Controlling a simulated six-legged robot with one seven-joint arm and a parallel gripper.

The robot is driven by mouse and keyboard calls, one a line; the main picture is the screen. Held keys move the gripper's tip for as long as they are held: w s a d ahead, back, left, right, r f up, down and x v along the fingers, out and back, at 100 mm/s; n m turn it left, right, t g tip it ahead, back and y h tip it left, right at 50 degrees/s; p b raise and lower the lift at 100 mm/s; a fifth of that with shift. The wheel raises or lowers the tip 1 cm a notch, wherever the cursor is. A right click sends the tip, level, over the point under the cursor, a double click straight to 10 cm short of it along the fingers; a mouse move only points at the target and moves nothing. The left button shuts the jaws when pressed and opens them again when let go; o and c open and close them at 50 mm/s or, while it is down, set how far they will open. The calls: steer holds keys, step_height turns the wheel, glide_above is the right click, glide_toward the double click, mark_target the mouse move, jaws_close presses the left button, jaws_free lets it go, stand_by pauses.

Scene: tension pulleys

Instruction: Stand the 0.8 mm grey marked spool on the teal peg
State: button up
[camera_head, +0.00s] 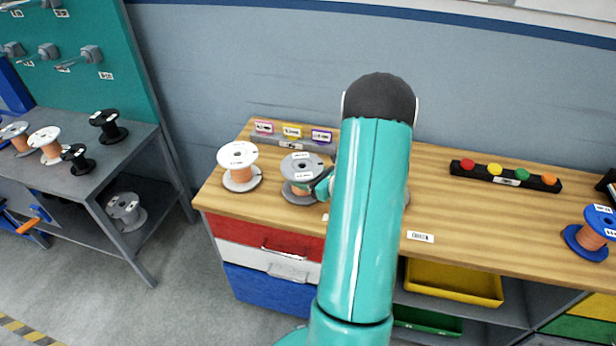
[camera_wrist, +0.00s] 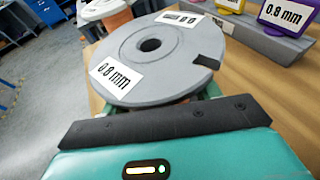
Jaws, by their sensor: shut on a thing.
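The grey spool (camera_head: 301,165) with orange wire is upright at the left part of the wooden bench. In the wrist view the grey spool (camera_wrist: 150,55) fills the middle, with a "0.8 mm" label on its top flange and a black mark on the rim at right. My gripper (camera_head: 319,187) is shut on this spool from the right in the head view. In the wrist view the fingers of my gripper (camera_wrist: 158,104) are mostly hidden under the flange. I cannot tell if the spool touches the bench. I cannot make out a teal peg; a teal board (camera_head: 135,60) with grey fittings stands at left.
A white spool (camera_head: 239,160) stands just left of the grey one. A grey holder (camera_head: 270,141) with pink, yellow and purple labelled pieces is close behind. A black bar (camera_head: 480,172) with coloured knobs and a blue spool (camera_head: 598,230) are at right. Black spools (camera_head: 107,126) stand on the left shelf.

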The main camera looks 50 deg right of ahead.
stand_by(0.3)
steer(key=o, duration=1.5)
steer(key=shift+s, duration=0.1)
steer(key=v, duration=1.3)
steer(key=shift+s+r, duration=0.1)
steer(key=shift+s, duration=0.2)
